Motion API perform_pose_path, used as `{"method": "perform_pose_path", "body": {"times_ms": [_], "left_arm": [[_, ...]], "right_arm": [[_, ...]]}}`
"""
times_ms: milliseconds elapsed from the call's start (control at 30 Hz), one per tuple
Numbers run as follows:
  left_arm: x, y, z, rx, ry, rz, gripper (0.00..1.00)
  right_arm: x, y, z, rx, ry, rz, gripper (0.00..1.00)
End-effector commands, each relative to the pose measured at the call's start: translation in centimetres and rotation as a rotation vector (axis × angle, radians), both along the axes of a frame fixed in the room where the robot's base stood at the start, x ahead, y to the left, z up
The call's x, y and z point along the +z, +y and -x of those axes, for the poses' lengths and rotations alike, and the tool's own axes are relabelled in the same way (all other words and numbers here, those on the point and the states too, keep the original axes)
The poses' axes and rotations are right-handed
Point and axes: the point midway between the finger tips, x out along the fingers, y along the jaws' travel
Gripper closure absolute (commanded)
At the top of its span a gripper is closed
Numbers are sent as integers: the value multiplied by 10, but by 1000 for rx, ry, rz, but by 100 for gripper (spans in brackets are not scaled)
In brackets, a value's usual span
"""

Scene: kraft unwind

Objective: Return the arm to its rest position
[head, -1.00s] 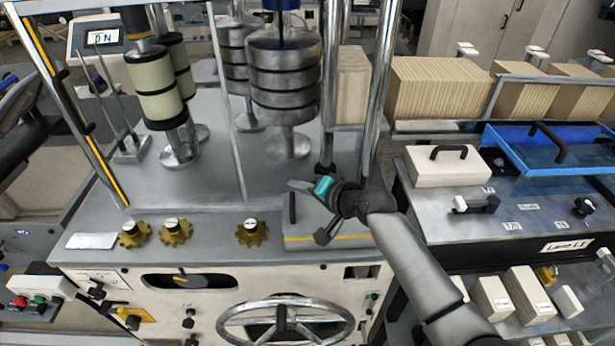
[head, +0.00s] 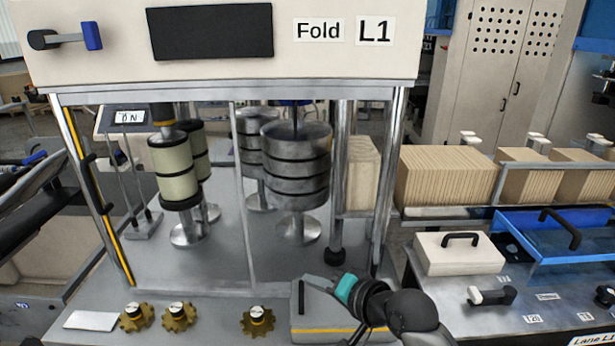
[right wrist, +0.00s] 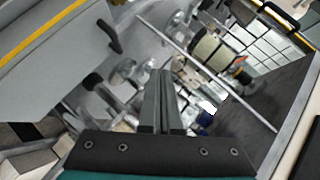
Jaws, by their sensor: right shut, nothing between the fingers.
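My right gripper (head: 330,284) is in front of the machine labelled Fold L1, low in the head view, above the small grey block with a yellow stripe (head: 318,318). My right arm comes in from the lower right. In the right wrist view the two fingers (right wrist: 162,75) lie together, shut, with nothing between them. The block's black handle (head: 301,297) stands just left of the gripper in the head view. I cannot tell whether the gripper touches the block. My left gripper is in neither view.
Yellow knobs (head: 177,317) line the machine's front deck. A metal post (head: 391,190) rises behind my right arm.

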Motion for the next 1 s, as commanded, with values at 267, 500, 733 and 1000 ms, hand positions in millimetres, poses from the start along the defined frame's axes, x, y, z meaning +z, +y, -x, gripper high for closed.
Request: {"method": "perform_pose_path", "body": {"times_ms": [267,500,733,1000], "left_arm": [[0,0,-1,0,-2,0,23],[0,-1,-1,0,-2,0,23],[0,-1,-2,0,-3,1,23],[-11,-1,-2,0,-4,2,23]], "right_arm": [[-64,-31,91,103,59,353,100],[-98,-81,181,212,166,680,100],[-106,-117,242,294,271,861,100],[-133,-140,277,356,360,968,100]]}}
